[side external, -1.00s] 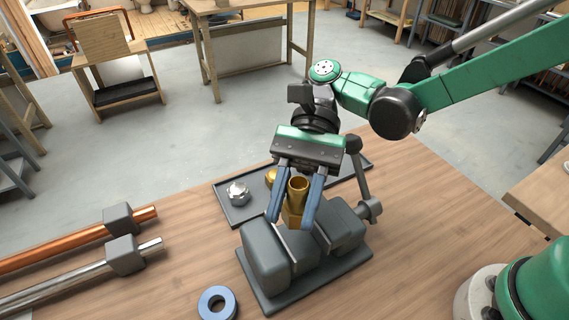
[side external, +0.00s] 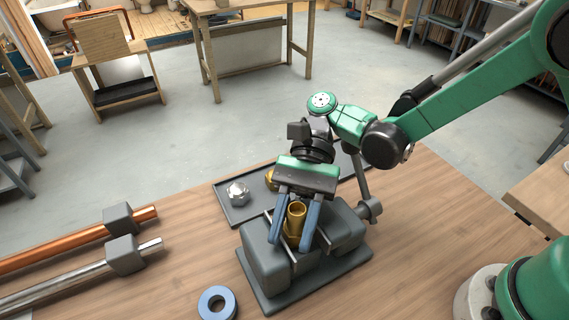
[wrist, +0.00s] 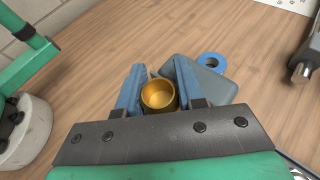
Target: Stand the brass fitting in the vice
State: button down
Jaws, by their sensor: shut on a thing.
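The brass fitting (side external: 296,217) is upright between the blue fingers of my gripper (side external: 296,228). Its open round top also shows in the wrist view (wrist: 158,95), between the two fingers (wrist: 160,88). My gripper is shut on the fitting. The grey vice (side external: 272,271) stands on the bench, and the fitting is at the gap between its jaws. The fitting's lower end is hidden by the jaws and fingers, so I cannot tell whether it touches the vice.
A dark tray (side external: 232,214) behind the vice holds a silver nut (side external: 238,194) and a partly hidden brass piece (side external: 270,179). A blue tape roll (side external: 217,303) lies in front. Copper (side external: 60,247) and steel (side external: 70,286) pipes in grey blocks are at left. Bare bench lies between.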

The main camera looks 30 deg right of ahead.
aim_at(293, 237)
grip_release()
dwell(0.5)
dwell(0.5)
notch_tip(293, 237, up, 5)
jog(key=shift+f, duration=0.1)
dwell(0.5)
